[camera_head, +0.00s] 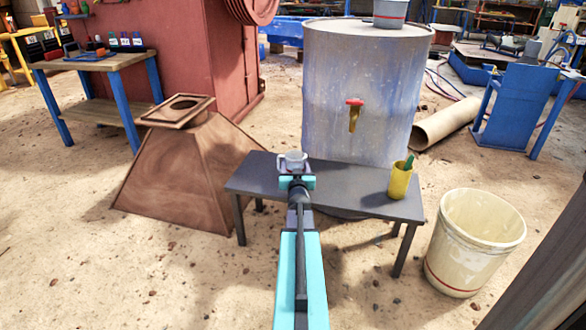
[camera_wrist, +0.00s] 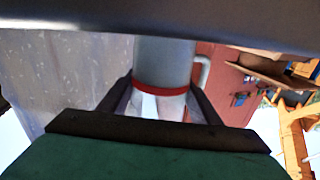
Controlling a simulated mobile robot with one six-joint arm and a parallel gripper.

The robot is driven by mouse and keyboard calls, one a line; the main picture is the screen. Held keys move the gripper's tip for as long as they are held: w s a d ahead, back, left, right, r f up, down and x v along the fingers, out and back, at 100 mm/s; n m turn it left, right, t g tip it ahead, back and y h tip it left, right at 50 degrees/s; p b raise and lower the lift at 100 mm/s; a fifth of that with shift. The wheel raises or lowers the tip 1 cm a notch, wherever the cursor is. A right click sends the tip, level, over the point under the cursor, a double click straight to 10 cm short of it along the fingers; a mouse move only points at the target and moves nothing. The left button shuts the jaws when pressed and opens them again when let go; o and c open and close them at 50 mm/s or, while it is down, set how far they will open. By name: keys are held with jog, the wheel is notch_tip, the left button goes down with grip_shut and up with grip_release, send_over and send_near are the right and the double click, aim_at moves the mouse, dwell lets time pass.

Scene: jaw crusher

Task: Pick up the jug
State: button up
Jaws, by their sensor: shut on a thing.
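The jug (camera_head: 292,160) is a small pale grey vessel over the left part of the dark table (camera_head: 345,180). In the wrist view the jug (camera_wrist: 165,62) shows a red band and a side handle (camera_wrist: 202,70). My gripper (camera_head: 296,181) reaches it from the front. Its two dark fingers are shut on the jug's sides near the red band, also in the wrist view (camera_wrist: 164,95). The far end of the jug is hidden behind a dark edge there, so I cannot tell whether it touches the table.
A yellow cup (camera_head: 400,182) with a green item stands on the table's right end. A large grey tank (camera_head: 365,90) with a tap (camera_head: 354,115) stands just behind. A cream bucket (camera_head: 475,240) is at right, a rusty hopper (camera_head: 185,165) at left. Open sandy ground lies in front.

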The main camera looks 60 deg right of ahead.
jog(key=shift+r, duration=0.15)
notch_tip(320, 180, up, 10)
jog(key=p, duration=0.5)
jog(key=shift+w, duration=0.1)
dwell(0.6)
